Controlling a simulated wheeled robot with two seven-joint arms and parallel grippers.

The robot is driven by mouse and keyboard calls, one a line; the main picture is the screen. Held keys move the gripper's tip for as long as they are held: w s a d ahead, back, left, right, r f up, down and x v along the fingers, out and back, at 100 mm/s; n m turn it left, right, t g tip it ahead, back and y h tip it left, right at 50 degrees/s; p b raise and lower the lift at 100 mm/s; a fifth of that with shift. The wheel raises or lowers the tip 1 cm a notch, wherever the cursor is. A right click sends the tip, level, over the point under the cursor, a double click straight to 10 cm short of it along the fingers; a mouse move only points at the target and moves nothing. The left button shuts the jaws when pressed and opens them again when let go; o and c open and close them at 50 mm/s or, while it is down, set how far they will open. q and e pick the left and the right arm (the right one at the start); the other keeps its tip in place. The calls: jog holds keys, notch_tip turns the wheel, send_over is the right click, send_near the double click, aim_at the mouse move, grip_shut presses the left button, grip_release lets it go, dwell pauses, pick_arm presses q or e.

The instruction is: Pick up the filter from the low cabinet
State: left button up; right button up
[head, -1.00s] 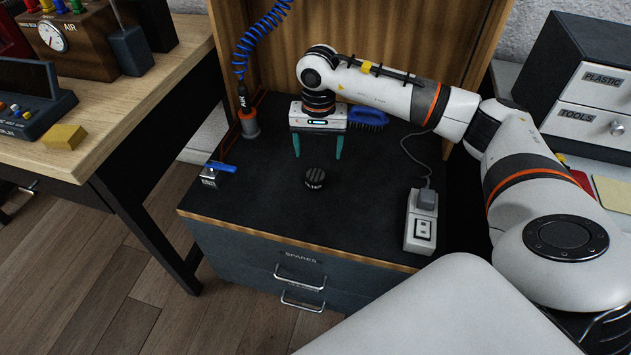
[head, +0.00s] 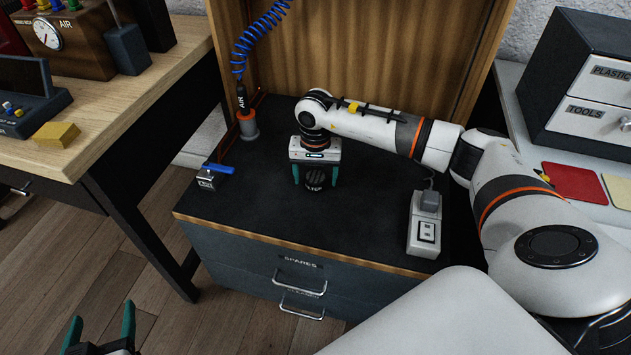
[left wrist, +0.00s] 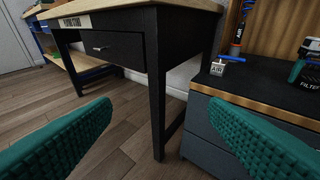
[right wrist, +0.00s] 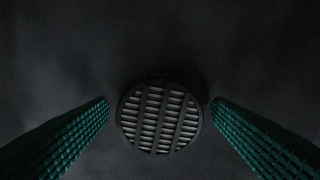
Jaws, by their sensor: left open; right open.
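The filter (head: 315,179) is a small round black piece on the dark top of the low cabinet (head: 240,205). My right gripper (head: 315,181) is lowered over it and open, with one green finger on each side. In the right wrist view the filter (right wrist: 159,116) shows its slatted round face between the two fingertips (right wrist: 160,108), with a gap on both sides. My left gripper (head: 100,338) is open and empty at the bottom left of the head view, over the floor. Its spread fingers also show in the left wrist view (left wrist: 170,135).
A valve block with a blue lever (head: 209,178) stands at the cabinet's left edge. A white socket box (head: 425,222) is at its right. An air hose fitting (head: 246,120) stands at the back left. A wooden workbench (head: 110,95) is at left.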

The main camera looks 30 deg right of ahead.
jog(key=shift+c, duration=0.4)
jog(key=c, duration=1)
jog(key=shift+r, duration=0.1)
